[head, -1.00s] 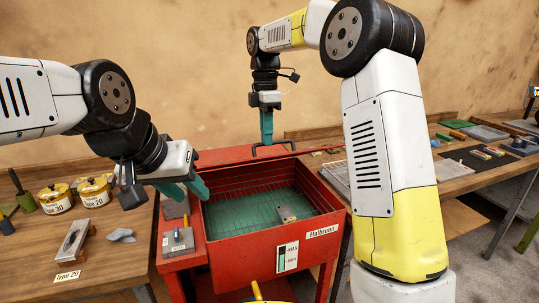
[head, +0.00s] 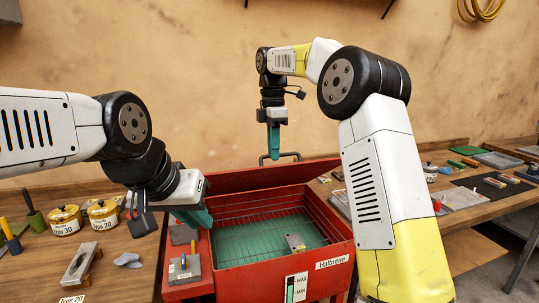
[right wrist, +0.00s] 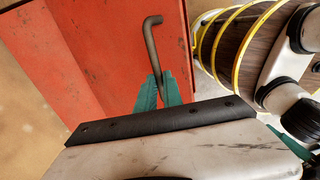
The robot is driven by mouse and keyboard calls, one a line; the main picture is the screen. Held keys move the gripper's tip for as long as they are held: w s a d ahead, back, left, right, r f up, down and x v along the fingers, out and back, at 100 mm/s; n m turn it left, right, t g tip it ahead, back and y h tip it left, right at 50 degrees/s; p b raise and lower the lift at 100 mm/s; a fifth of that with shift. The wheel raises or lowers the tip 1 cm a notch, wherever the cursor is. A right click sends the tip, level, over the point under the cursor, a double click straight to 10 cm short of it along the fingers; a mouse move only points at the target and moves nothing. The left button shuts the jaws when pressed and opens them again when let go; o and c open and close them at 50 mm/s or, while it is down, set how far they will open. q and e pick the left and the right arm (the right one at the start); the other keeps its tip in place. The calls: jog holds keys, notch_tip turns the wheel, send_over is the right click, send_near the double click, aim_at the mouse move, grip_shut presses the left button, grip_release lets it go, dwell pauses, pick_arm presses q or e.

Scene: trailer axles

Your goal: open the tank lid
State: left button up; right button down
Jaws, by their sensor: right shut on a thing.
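The red tank (head: 262,272) stands in the middle of the head view, open at the top, with green liquid and a wire basket inside. Its red lid (head: 235,181) is raised along the back edge, inner face towards me. My right gripper (head: 273,157) is shut on the lid's dark bar handle (head: 291,155). In the right wrist view the teal fingertips (right wrist: 158,88) close on one end of the bent handle (right wrist: 151,45), in front of the red lid (right wrist: 95,50). My left gripper (head: 197,217) is above the tank's left side shelf; its finger gap is unclear.
A grey part (head: 295,242) lies in the basket. Grey blocks (head: 184,268) sit on the left side shelf. Yellow-lidded tins (head: 66,219) and a grey block (head: 80,263) stand on the left bench. Trays and small parts cover the right bench.

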pick_arm(q)
jog(key=shift+w+d+r+m, duration=0.1)
jog(key=shift+w+m, duration=0.1)
jog(key=shift+m, duration=0.4)
grip_shut()
pick_arm(e)
jog(key=shift+w+f, duration=0.2)
jog(key=shift+f, duration=0.05)
pick_arm(q)
jog(key=m+y, duration=0.4)
jog(key=m, duration=2.6)
send_near(247, 172)
jog(key=s+d+f, duration=0.1)
jog(key=s+f, duration=0.1)
jog(key=s, duration=0.4)
jog(key=shift+w+a+f, duration=0.35)
jog(key=shift+w+f, duration=0.45)
jog(key=shift+w, duration=0.5)
jog(key=shift+w+a+f, duration=0.3)
jog(key=shift+w+f, duration=0.5)
jog(key=shift+w, duration=0.5)
jog(key=shift+w+a+f, duration=0.35)
jog(key=shift+w+f, duration=0.5)
jog(key=shift+w, duration=0.4)
